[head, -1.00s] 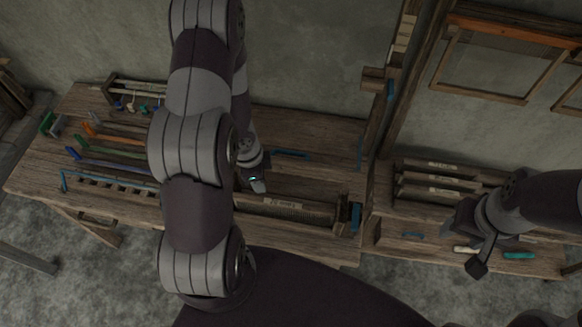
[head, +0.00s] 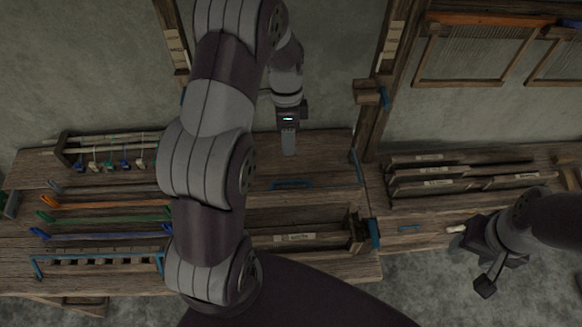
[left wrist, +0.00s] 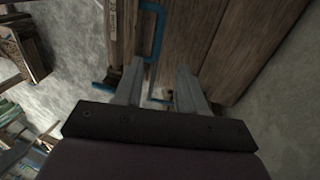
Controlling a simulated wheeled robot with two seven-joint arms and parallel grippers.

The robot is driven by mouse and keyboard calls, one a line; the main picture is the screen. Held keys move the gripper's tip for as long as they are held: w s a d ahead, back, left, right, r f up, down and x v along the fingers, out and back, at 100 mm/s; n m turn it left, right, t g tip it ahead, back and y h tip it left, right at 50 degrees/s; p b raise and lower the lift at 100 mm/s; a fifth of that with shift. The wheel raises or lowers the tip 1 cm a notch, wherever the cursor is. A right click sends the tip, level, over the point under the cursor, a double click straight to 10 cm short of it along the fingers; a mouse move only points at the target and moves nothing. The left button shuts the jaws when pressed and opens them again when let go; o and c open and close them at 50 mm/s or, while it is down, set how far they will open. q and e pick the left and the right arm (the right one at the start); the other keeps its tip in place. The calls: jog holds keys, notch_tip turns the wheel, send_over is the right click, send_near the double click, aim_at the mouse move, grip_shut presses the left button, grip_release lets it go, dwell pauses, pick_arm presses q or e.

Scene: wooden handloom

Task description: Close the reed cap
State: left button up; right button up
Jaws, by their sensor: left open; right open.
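A long labelled wooden bar (head: 297,239), which looks like the reed cap, lies across the loom bench in the head view. My left arm hides its left end, and I cannot tell whether it is open or closed. A blue handle (head: 291,184) lies on the boards behind it. My left gripper (head: 289,150) is near the bench's back edge, beyond that handle in the picture, holding nothing. In the left wrist view its two fingers (left wrist: 158,88) are apart, with a blue handle (left wrist: 154,45) on wood showing between and beyond them. My right gripper (head: 486,283) is empty at the lower right.
Coloured-handled tools (head: 105,218) and a blue-ended rack (head: 95,262) lie on the left. A wooden post with a blue clamp (head: 372,93) rises right of my left gripper. Labelled bars (head: 430,183) lie on the right bench. Framed panels (head: 478,55) stand at the back right.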

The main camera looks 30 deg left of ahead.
aim_at(290, 197)
pick_arm(q)
jog(key=p+x, duration=0.1)
jog(key=x, duration=0.3)
jog(key=p+x, duration=0.1)
jog(key=x, duration=0.3)
jog(key=p+x, duration=0.1)
jog(key=x, duration=0.3)
jog(key=shift+d, duration=0.25)
pick_arm(e)
jog(key=r, duration=0.1)
jog(key=d+r, duration=0.1)
jog(key=r, duration=0.1)
jog(key=shift+r, duration=0.3)
jog(key=shift+a, duration=0.1)
pick_arm(q)
grip_shut()
